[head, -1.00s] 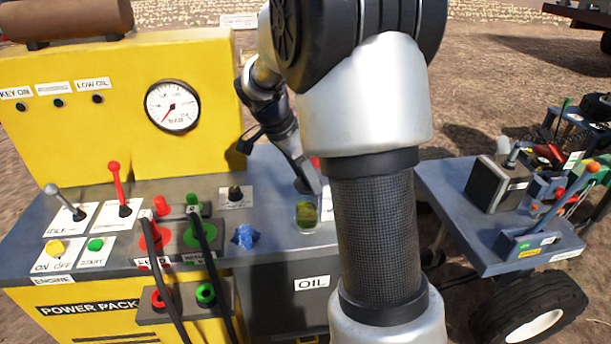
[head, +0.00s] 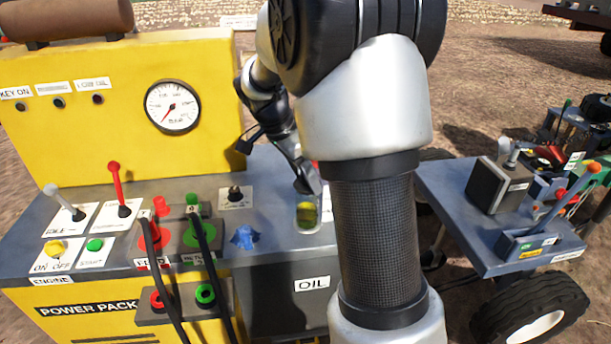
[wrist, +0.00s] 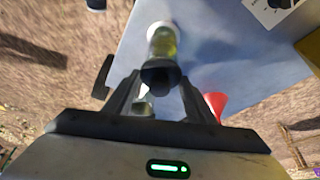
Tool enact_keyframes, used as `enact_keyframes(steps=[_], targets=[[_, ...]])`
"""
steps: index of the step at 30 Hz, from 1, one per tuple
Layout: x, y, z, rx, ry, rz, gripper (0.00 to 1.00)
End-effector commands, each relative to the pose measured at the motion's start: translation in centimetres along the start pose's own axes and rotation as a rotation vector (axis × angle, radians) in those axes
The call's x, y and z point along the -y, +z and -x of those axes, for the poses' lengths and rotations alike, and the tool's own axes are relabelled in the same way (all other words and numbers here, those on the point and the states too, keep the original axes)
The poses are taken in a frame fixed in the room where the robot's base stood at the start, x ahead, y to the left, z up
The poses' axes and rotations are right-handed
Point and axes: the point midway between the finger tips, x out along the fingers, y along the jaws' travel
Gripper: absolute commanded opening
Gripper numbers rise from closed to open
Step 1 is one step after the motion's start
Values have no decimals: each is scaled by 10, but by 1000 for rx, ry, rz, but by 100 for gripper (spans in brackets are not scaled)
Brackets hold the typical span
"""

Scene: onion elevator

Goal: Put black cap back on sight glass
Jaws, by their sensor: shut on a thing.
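The sight glass (head: 307,216) holds yellow-green fluid and stands on the grey deck of the power pack, left of my arm. It also shows in the wrist view (wrist: 164,43). The black cap (wrist: 160,74) is between my fingers at the near end of the glass and lines up with it. I cannot tell whether the cap touches or sits on the glass. My gripper (wrist: 160,82) is shut on the cap. In the head view my gripper (head: 307,184) is just above the glass, and the cap cannot be made out there.
A red funnel-like thing (wrist: 215,104) lies close to the right finger. A blue crumpled cloth (head: 245,237) and a black knob (head: 235,193) are left of the glass. Hoses (head: 209,250) and levers (head: 117,190) stand further left. A second table (head: 480,235) is at the right.

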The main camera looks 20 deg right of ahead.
Motion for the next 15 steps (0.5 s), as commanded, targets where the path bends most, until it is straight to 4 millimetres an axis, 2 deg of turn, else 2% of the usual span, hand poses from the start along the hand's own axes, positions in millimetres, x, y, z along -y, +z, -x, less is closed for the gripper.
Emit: enact_keyframes(steps=[6,7,10,15], targets=[[0,0,0,0,0,-1,28],[0,0,0,0,0,-1,53],[0,0,0,0,0,-1,70],[0,0,0,0,0,-1,72]])
